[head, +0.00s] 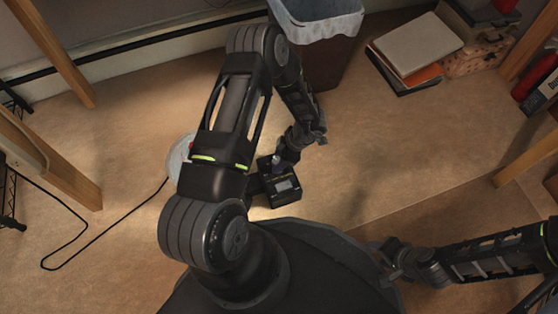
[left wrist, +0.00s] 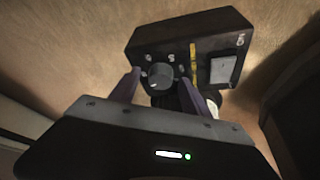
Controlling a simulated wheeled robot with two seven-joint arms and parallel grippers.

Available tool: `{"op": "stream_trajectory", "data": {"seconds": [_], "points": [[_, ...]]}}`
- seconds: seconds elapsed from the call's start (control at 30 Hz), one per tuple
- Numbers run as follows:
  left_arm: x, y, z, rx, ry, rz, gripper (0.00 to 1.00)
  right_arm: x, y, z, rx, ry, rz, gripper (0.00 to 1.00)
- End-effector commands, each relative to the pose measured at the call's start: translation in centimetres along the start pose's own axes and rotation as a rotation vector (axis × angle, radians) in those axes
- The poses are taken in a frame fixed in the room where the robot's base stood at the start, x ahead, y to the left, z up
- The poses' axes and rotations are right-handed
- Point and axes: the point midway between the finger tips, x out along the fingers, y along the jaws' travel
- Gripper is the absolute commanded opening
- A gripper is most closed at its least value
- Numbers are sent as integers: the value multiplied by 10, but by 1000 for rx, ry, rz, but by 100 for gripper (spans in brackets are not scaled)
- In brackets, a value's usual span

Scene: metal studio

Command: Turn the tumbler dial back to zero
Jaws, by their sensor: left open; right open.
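The tumbler (head: 284,190) is a small black box on the floor in the head view, close to my base. In the left wrist view its face (left wrist: 200,35) shows a round black dial (left wrist: 160,76) with pale marks around it. A yellow strip and a grey square switch (left wrist: 222,70) are to the dial's right. My left gripper (head: 287,158) is open. In the left wrist view its two fingers stand on either side of the dial; I cannot tell whether they touch it. The dial's exact setting is too small to read. My right gripper (head: 393,258) is open and empty, away from the tumbler.
A lined bin (head: 330,65) stands behind my left arm. Books (head: 415,50) and boxes lie at the back right. A pale round object (head: 179,158) is partly hidden behind my left arm, near a black cable (head: 100,228). Wooden legs stand at both sides.

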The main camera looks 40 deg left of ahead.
Motion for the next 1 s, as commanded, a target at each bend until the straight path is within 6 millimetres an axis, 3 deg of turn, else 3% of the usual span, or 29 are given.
{"op": "stream_trajectory", "data": {"seconds": [0.27,0.9,1.0], "points": [[2,0,0,0,0,0,55,0,0,0,0,0,-1,49],[1,0,0,0,-1,0,3,0,0,0,0,-1,0,49],[1,0,0,0,-1,0,0,0,0,0,0,-1,0,49]]}}
